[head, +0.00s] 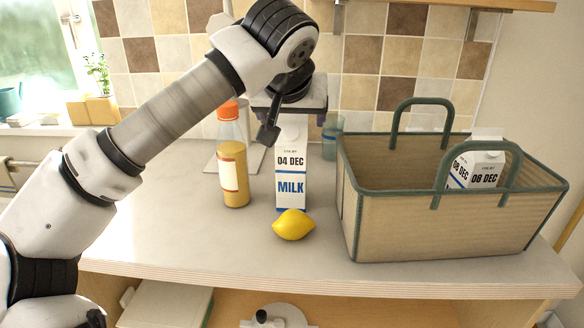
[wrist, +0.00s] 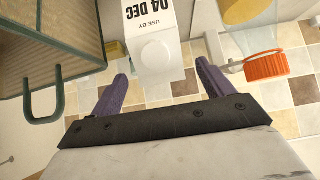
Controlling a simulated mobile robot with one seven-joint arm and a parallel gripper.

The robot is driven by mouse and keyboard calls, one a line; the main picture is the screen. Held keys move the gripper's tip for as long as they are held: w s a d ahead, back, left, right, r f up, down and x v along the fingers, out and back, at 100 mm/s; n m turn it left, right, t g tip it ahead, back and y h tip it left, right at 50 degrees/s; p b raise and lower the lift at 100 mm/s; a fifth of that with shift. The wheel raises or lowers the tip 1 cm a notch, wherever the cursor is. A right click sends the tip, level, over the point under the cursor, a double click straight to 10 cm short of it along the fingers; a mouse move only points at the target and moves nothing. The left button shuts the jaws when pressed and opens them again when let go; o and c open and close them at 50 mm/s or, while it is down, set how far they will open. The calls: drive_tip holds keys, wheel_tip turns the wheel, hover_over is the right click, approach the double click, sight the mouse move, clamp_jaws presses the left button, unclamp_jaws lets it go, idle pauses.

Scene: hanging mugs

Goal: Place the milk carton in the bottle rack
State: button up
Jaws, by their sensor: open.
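A white milk carton (head: 291,185) marked "04 DEC" stands upright on the counter, left of the basket. A tan basket with green trim (head: 445,225) stands at the right and is the only rack-like container in view. My gripper (head: 294,126) points down at the carton's top, and its fingers are open. In the wrist view, the carton (wrist: 152,35) shows its top and cap in front of the gap between the two purple fingertips (wrist: 164,74). I cannot tell whether a finger touches it. Part of the carton's top is hidden behind my gripper in the head view.
A second milk carton (head: 477,165), marked "08 DEC", is inside the basket at its right. A juice bottle with an orange cap (head: 233,170) stands close left of the carton. A lemon (head: 294,225) lies in front of it. Two raised handles (head: 401,124) top the basket; its left part looks free.

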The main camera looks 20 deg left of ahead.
drive_tip(key=shift+x, duration=2)
clamp_jaws()
